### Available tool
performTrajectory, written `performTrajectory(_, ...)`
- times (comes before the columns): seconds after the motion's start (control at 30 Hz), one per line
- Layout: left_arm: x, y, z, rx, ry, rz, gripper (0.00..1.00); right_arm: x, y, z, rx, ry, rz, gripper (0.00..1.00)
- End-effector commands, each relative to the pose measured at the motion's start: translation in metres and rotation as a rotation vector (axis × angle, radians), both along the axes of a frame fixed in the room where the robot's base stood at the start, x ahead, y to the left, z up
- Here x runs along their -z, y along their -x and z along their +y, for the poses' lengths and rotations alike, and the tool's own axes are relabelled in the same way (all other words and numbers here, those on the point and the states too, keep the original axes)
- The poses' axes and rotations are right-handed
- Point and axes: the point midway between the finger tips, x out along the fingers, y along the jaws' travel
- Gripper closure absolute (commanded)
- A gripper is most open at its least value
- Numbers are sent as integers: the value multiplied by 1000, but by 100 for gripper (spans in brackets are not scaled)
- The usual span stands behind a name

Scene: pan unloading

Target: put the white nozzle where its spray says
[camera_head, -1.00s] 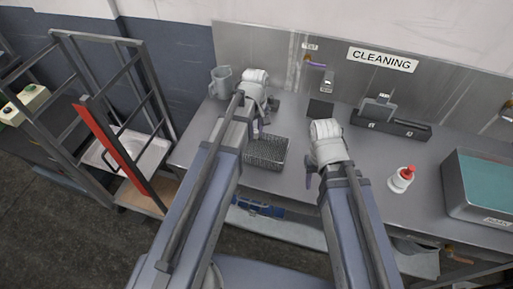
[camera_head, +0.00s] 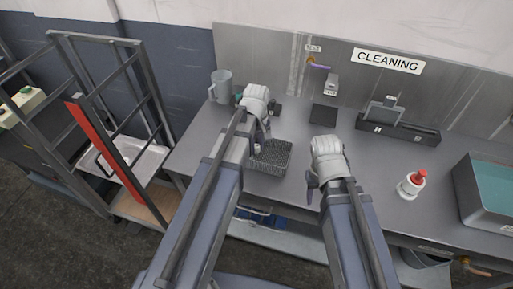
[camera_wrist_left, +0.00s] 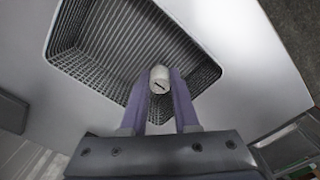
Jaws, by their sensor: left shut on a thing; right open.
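The white nozzle (camera_wrist_left: 159,78) is between my left gripper's purple fingers in the left wrist view, with a dark slot mark on its end facing the camera. My left gripper (camera_wrist_left: 159,90) is shut on it, over the near side of the wire basket (camera_wrist_left: 70,62). In the head view the basket (camera_head: 277,160) stands on the counter, and my left gripper (camera_head: 260,146) is at its left part; the nozzle is too small to make out there. I cannot tell whether the nozzle touches the basket. My right gripper (camera_head: 312,190) is open and empty above the counter's front.
A grey slotted holder (camera_head: 398,128) with small marks stands at the back right under the CLEANING sign (camera_head: 388,61). A dark pad (camera_head: 323,114), a white bottle with red top (camera_head: 411,184), a teal-filled tub (camera_head: 490,195) and a grey jug (camera_head: 220,87) stand on the counter.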

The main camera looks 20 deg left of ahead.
Motion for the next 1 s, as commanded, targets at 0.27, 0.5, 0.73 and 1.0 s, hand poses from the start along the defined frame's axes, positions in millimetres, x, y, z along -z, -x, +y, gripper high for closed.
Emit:
performTrajectory(0.27, 3, 0, 0, 0, 0, 0, 62, 3, 0, 0, 0, 0, 0, 50)
performTrajectory(0.5, 3, 0, 0, 0, 0, 0, 41, 3, 0, 0, 0, 0, 0, 50)
performTrajectory(0.73, 2, 0, 0, 0, 0, 0, 41, 2, 0, 0, 0, 0, 0, 50)
performTrajectory(1.0, -13, 0, 0, 0, 0, 0, 41, -13, 0, 0, 0, 0, 0, 50)
